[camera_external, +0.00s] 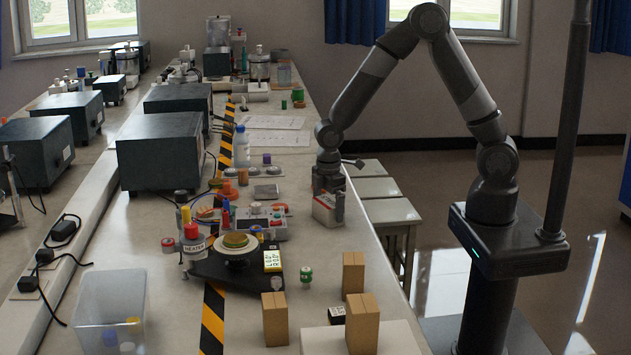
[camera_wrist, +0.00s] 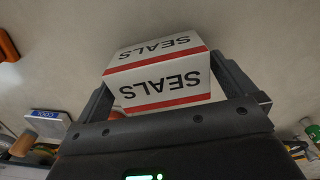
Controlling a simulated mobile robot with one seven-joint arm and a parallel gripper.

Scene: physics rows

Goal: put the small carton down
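The small carton (camera_external: 324,212) is white with red stripes and stands between the fingers of my gripper (camera_external: 330,204), over the right edge area of the bench. In the wrist view the carton (camera_wrist: 165,82) shows the word SEALS on two faces, upside down in the picture. The fingers of my gripper (camera_wrist: 170,90) lie along its left and right sides, shut on it. Whether its underside touches the bench top or hangs just above it, I cannot tell.
A control box (camera_external: 262,224) with buttons stands left of the carton. A black heater plate (camera_external: 225,268) and brown cartons (camera_external: 353,274) stand nearer the camera. Bare bench top (camera_external: 340,245) lies just in front of the carton. Stools (camera_external: 388,212) stand beyond the bench's right edge.

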